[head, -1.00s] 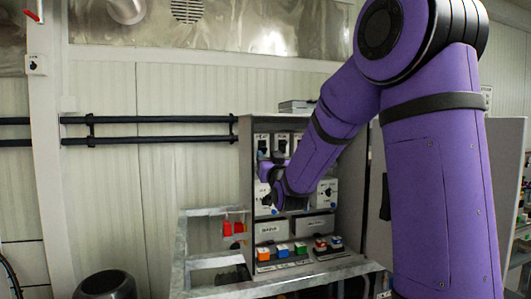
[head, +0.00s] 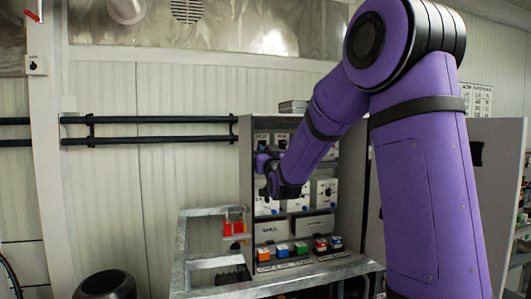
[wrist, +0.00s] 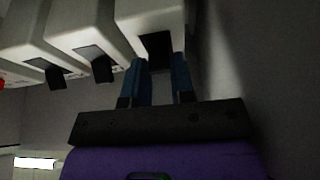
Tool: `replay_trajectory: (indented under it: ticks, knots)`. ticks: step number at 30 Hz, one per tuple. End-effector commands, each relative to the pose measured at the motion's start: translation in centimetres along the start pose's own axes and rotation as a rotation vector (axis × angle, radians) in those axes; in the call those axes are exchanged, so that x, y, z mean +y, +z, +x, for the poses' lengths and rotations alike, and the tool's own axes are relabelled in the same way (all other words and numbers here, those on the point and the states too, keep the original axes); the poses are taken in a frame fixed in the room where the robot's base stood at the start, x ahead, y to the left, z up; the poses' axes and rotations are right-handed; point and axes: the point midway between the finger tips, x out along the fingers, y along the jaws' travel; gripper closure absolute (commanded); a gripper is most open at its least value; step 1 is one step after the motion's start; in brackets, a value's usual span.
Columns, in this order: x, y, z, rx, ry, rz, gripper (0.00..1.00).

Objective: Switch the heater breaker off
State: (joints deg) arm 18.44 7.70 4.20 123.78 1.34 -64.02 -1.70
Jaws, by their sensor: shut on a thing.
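My gripper (head: 267,160) is at the upper left of the open grey cabinet (head: 350,185) in the head view, where my purple wrist partly hides the upper row of breakers. In the wrist view, the two blue fingers of my gripper (wrist: 161,68) are on either side of the black lever (wrist: 158,46) of a white breaker (wrist: 148,17), shut on it. Two more white breakers with black levers (wrist: 102,68) stand beside it to the left. I cannot read the breaker labels or tell the lever's exact position.
Lower white switch boxes (head: 326,192) and coloured buttons (head: 300,248) sit below. Red tags (head: 233,227) hang at the cabinet's left. A grey metal frame (head: 190,245) stands in front, with a black bin (head: 105,285) at lower left. The cabinet door (head: 490,175) is open at right.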

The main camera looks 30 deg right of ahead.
Motion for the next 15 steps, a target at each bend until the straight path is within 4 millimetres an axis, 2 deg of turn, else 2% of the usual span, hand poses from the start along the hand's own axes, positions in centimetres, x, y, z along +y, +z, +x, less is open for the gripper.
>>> replay_trajectory:
  ticks: [15]
  knots:
    - [0.0,1.1,0.0,0.221,0.0,0.0,1.0]
